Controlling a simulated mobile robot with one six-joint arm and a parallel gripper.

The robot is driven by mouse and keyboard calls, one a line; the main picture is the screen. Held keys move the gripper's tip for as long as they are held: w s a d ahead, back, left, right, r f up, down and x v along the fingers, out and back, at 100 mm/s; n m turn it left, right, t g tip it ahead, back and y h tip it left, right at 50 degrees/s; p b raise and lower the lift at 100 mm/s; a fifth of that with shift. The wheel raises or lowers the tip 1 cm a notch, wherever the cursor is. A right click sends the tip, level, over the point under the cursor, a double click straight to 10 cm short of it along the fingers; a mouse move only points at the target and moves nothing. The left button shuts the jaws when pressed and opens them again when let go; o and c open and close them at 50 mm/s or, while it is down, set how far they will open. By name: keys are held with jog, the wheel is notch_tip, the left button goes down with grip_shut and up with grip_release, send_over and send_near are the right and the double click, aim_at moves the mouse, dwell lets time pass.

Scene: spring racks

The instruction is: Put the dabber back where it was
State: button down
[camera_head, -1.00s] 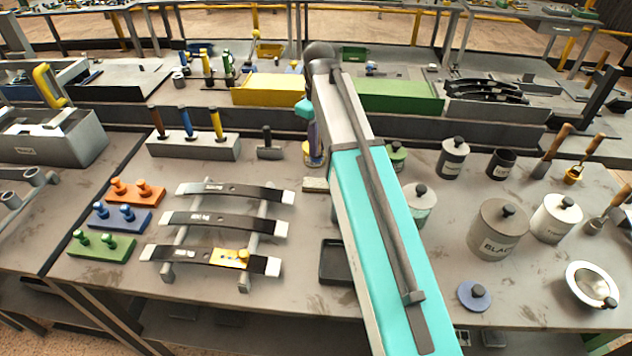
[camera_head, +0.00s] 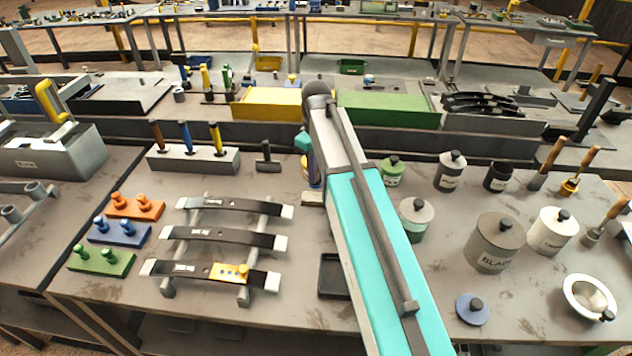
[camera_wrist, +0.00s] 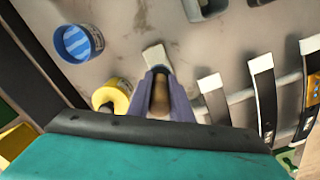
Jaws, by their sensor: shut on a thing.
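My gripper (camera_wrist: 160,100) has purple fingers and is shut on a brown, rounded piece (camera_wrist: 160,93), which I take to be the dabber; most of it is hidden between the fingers. Whether the held piece touches the bench cannot be told.
Leaf springs (camera_head: 222,234) lie on a rack to the left. A dark tray (camera_head: 331,276) is nearer. Lidded jars (camera_head: 495,243) stand right.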

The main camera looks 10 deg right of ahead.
jog(key=shift+f, duration=0.6)
jog(key=shift+f+p, duration=0.55)
jog(key=shift+f, duration=1.3)
jog(key=shift+f, duration=0.15)
jog(key=c, duration=1.6)
grip_release()
jog(key=shift+r, duration=0.35)
notch_tip(320, 180, up, 10)
jog(key=shift+w+r+b, duration=0.1)
jog(key=shift+b, duration=1.05)
jog(key=shift+r, duration=0.75)
